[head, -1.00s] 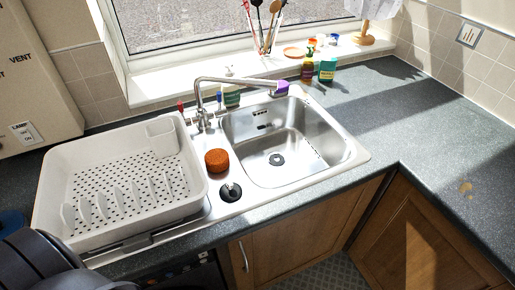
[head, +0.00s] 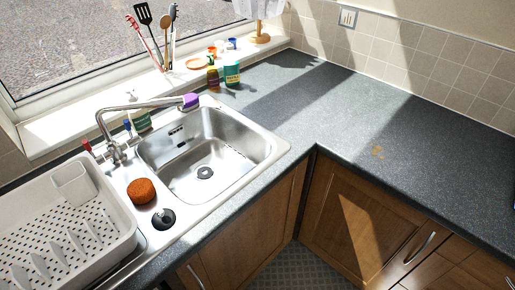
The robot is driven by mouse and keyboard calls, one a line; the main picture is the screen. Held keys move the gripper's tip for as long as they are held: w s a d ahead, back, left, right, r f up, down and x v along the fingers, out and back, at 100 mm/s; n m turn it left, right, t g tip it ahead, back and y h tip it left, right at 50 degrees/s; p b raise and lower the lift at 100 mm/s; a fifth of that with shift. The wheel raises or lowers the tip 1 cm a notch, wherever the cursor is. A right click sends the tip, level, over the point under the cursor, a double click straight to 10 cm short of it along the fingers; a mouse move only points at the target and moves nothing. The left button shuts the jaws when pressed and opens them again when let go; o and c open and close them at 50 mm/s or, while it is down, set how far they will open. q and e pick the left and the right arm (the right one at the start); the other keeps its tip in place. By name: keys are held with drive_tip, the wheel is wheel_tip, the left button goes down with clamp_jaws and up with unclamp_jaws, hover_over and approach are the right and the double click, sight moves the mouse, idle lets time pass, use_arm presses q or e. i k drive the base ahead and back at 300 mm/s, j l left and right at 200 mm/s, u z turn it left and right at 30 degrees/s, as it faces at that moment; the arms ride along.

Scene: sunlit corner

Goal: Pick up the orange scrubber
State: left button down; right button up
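The orange scrubber (head: 141,191) is a round, rough, orange-brown pad. In the head view it sits on the steel strip between the white dish rack (head: 112,232) and the sink basin (head: 226,166), just behind a black plug (head: 163,218). Nothing covers it. Neither of my grippers is in view.
The tap (head: 112,140) stands behind the scrubber, its spout reaching over the basin with a purple item (head: 190,101) at its end. Bottles (head: 232,73) stand behind the sink. The grey worktop (head: 395,130) on the right is mostly clear.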

sight(141, 191)
drive_tip(key=i+l+u, duration=0.2)
drive_tip(key=l+u, duration=0.2)
drive_tip(key=i+l+u, duration=0.15)
drive_tip(key=l+u, duration=0.25)
drive_tip(key=j, duration=0.1)
